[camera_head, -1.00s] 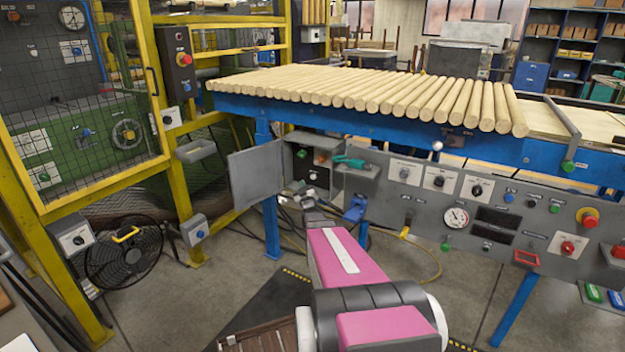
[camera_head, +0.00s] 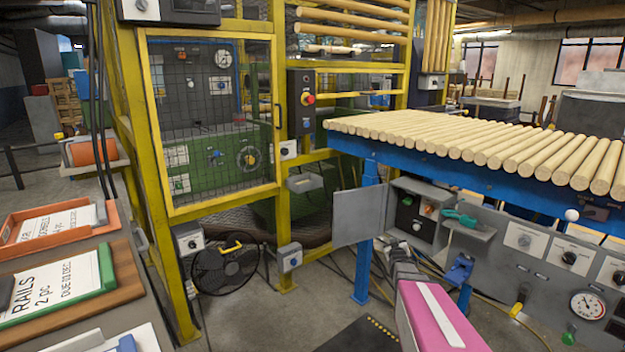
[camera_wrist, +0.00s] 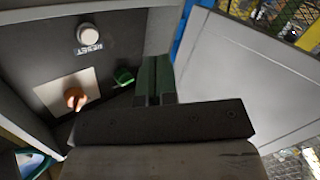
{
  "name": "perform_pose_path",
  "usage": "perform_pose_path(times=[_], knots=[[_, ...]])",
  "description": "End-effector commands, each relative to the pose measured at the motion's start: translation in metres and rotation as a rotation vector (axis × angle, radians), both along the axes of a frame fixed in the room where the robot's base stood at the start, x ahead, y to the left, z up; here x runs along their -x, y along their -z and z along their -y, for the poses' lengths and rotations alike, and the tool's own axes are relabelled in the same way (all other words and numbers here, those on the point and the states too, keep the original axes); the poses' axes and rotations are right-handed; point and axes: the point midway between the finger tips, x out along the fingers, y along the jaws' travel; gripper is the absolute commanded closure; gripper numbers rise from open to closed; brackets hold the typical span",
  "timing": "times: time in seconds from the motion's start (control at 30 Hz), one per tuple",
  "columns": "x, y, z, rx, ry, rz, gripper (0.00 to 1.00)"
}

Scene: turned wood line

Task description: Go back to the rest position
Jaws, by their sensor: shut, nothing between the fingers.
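My gripper (camera_wrist: 157,82) is shut and empty in the wrist view, its dark green fingers side by side. It points toward the open grey control box, whose inside shows a white button (camera_wrist: 89,34) with a RESET label and an orange knob (camera_wrist: 74,98) on a pale plate. A small green part (camera_wrist: 123,76) sits just left of the fingers. In the head view, my pink arm reaches from the lower right toward the open box (camera_head: 411,217). My fingertips cannot be made out there. I cannot tell whether they touch anything.
The box's open door (camera_head: 358,217) hangs to the left, and its panel (camera_wrist: 240,80) is close on the right in the wrist view. A conveyor with wooden rods (camera_head: 480,145) stands above. A black fan (camera_head: 225,265), a yellow cage (camera_head: 280,200) and a tray-covered bench (camera_head: 125,270) are left.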

Motion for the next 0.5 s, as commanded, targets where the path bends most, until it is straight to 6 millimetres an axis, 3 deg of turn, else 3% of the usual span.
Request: perform_pose_path(times=[0.27,0.5], knots=[[0.069,0.031,-0.063,-0.178,0.023,-0.448,1.00],[0.158,0.048,-0.116,-0.305,0.065,-0.857,1.00]])
